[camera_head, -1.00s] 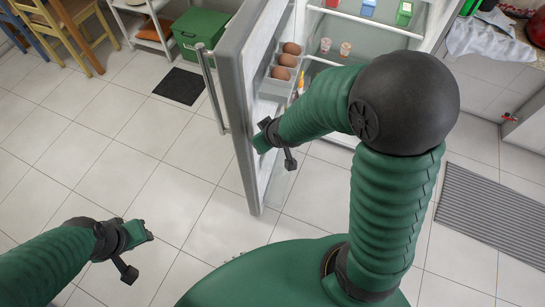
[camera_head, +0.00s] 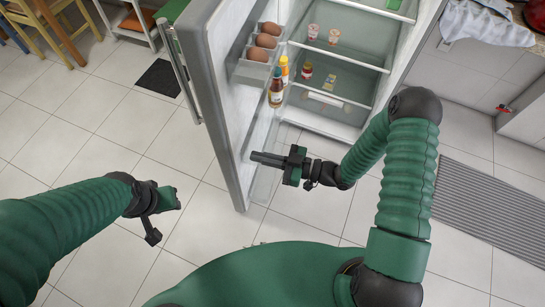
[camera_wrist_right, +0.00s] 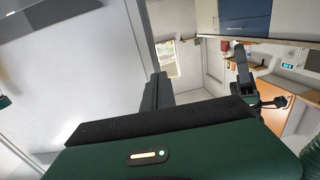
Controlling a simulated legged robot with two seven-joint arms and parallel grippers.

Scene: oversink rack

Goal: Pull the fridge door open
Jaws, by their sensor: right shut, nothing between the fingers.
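The fridge door (camera_head: 222,95) stands open in the head view, its inner side facing right. Its handle (camera_head: 183,78) is on the outer side at the left. The fridge interior (camera_head: 335,65) shows at the upper middle. My right gripper (camera_head: 257,157) is shut and empty, its fingers pointing left at the inner side of the door's lower part; I cannot tell whether they touch. In the right wrist view a broad pale surface, likely the door (camera_wrist_right: 75,70), fills the left. My left gripper (camera_head: 172,198) hangs over the floor, left of the door and apart from it; its jaw state is unclear.
Eggs (camera_head: 267,41) and bottles (camera_head: 277,88) sit in the door shelves. Cups (camera_head: 313,32) stand on a fridge shelf. A dark mat (camera_head: 159,77) and a chair (camera_head: 60,30) are left of the door. A grey striped mat (camera_head: 485,205) lies right.

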